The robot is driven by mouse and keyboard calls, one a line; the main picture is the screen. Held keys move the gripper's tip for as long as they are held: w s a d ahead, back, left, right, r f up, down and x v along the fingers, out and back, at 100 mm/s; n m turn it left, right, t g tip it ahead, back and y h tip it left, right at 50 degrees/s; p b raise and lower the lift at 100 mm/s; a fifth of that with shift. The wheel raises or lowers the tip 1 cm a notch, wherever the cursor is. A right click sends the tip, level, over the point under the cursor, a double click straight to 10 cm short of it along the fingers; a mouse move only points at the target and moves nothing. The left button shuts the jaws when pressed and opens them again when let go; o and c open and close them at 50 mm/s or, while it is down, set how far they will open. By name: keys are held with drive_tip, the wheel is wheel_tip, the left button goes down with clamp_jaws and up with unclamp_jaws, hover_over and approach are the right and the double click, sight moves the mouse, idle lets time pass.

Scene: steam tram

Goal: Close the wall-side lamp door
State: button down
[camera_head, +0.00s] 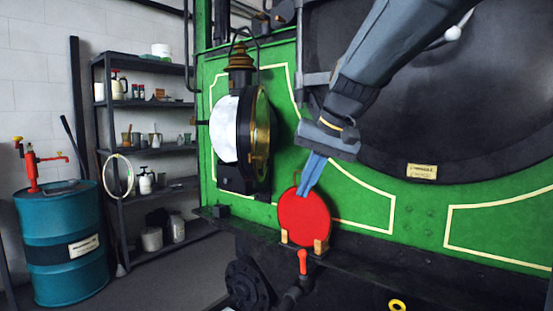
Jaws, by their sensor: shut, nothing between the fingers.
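The lamp (240,140) on the left of the green front has a black round body and a brass chimney top. A pale white round face shows on its left side. A brass-rimmed round part (261,130), seen at a slant, stands on its right side. I cannot tell for sure which part is the door or how far open it is. My gripper (305,190) is shut and empty, right of the lamp and apart from it. Its blue fingers point down and overlap the top of a red disc (304,222); I cannot tell if they touch.
The red disc stands upright in small wooden holders on the dark ledge (400,270). A red-handled valve (303,262) is below it. A blue drum (65,245) with a red pump and a loaded shelf rack (150,105) stand at the left by the white wall.

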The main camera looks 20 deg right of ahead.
wheel_tip(320, 180, up, 14)
drive_tip(key=d+t+y, duration=0.1)
drive_tip(key=d+t, duration=0.1)
drive_tip(key=w+a+f+p, duration=0.3)
drive_tip(key=w+a+f, duration=0.3)
drive_tip(key=a+f, duration=0.1)
drive_tip(key=shift+w+a, duration=0.15)
drive_tip(key=shift+w, duration=0.1)
drive_tip(key=shift+w+a, duration=0.15)
drive_tip(key=shift+a, duration=0.05)
